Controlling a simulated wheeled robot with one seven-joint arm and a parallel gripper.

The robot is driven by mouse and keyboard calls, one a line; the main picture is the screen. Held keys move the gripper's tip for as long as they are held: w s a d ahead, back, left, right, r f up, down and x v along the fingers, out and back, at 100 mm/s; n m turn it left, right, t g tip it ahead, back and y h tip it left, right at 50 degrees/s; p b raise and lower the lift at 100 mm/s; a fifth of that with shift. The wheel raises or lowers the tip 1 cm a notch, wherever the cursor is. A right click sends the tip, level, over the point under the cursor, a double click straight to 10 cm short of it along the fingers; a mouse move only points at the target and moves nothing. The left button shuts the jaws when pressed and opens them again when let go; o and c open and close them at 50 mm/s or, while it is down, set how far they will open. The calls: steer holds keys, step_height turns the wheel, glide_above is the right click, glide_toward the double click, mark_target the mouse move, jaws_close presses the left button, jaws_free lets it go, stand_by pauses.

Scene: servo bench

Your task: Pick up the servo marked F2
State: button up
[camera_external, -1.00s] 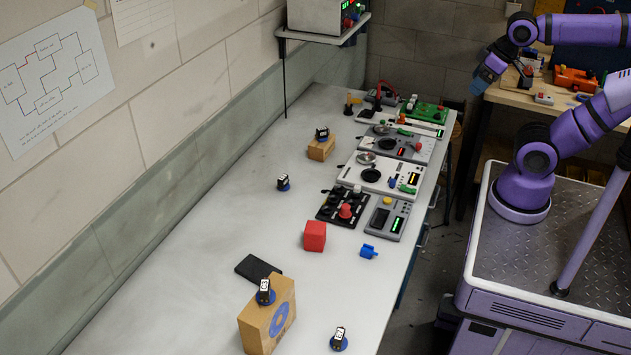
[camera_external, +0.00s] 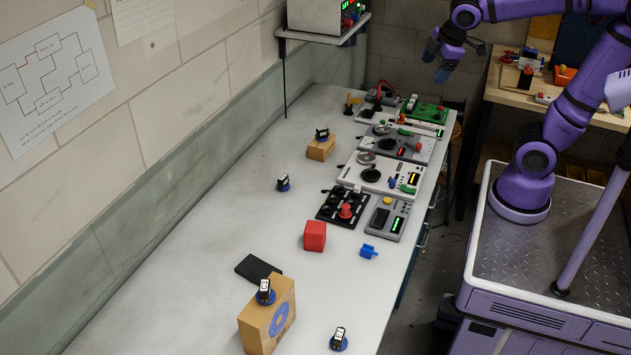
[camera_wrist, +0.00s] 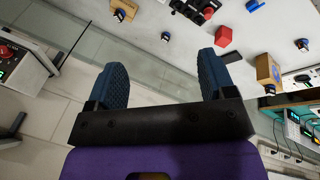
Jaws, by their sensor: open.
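Several small dark servos with white labels stand on the bench; I cannot read the labels. One servo (camera_external: 265,292) is on the large cardboard box (camera_external: 258,328), one (camera_external: 339,339) stands near the front edge, one (camera_external: 283,182) stands alone mid-bench, and one (camera_external: 322,133) is on the small cardboard box (camera_external: 320,150). My gripper (camera_external: 438,62) is open and empty, raised near the bench's far right end, well away from every servo. The wrist view shows its two blue fingers (camera_wrist: 162,82) spread, with a lone servo (camera_wrist: 165,36) beyond the gap.
A red block (camera_external: 315,236), a blue part (camera_external: 369,251) and a flat black case (camera_external: 258,268) lie on the bench. Panels and devices (camera_external: 375,173) line its right side. A shelf with an instrument (camera_external: 318,15) overhangs the back left. The bench's left half is mostly clear.

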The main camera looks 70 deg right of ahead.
steer(key=w+a+f+n+g, duration=0.1)
steer(key=w+a+f+n, duration=0.1)
steer(key=w+n, duration=0.35)
steer(key=w+a+f+n, duration=0.1)
steer(key=w+n, duration=0.1)
steer(key=w, duration=0.6)
steer(key=n+g+y, duration=0.2)
steer(key=n+g, duration=0.1)
steer(key=n, duration=1.7)
glide_above(283, 177)
steer(key=shift+m, duration=0.25)
step_height(283, 177, down, 31)
steer(key=shift+s+f, duration=0.1)
steer(key=shift+f, duration=5.6)
steer(key=c, duration=0.8)
